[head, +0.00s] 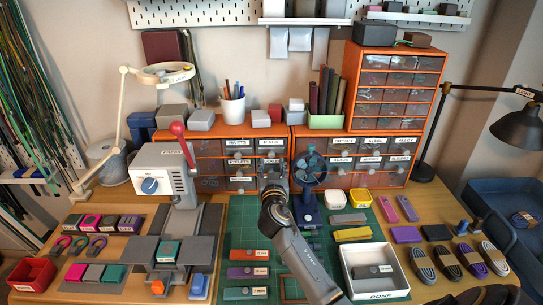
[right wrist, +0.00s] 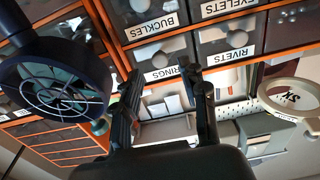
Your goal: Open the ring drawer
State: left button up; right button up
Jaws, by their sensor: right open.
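The ring drawer (head: 270,142), labelled RINGS, is in the top row of the orange drawer cabinet (head: 215,132), right of the RIVETS drawer. It looks shut and flush. In the right wrist view the ring drawer's label (right wrist: 172,72) and round pale knob (right wrist: 160,60) show between the fingers. My right gripper (head: 273,177) is in front of the cabinet, fingers pointing at it. In the right wrist view my right gripper (right wrist: 163,74) is open, one finger either side of the knob. Contact cannot be told. My left gripper is not in view.
A blue fan (head: 311,166) stands close to the right of my right gripper; it looms at left in the wrist view. A grey press (head: 165,172) stands left. A green mat (head: 240,225) and a white DONE tray (head: 374,296) lie in front. A magnifier lamp (head: 166,72) hangs upper left.

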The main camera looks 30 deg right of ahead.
aim_at(271, 156)
jog(key=x, duration=0.3)
jog(key=shift+w+d+r, duration=0.1)
jog(key=shift+w, duration=0.15)
jog(key=shift+w+d, duration=0.25)
jog(key=shift+w, duration=0.15)
jog(key=shift+c, duration=1.3)
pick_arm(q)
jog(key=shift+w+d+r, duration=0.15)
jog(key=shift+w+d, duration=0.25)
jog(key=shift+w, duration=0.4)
pick_arm(e)
grip_shut()
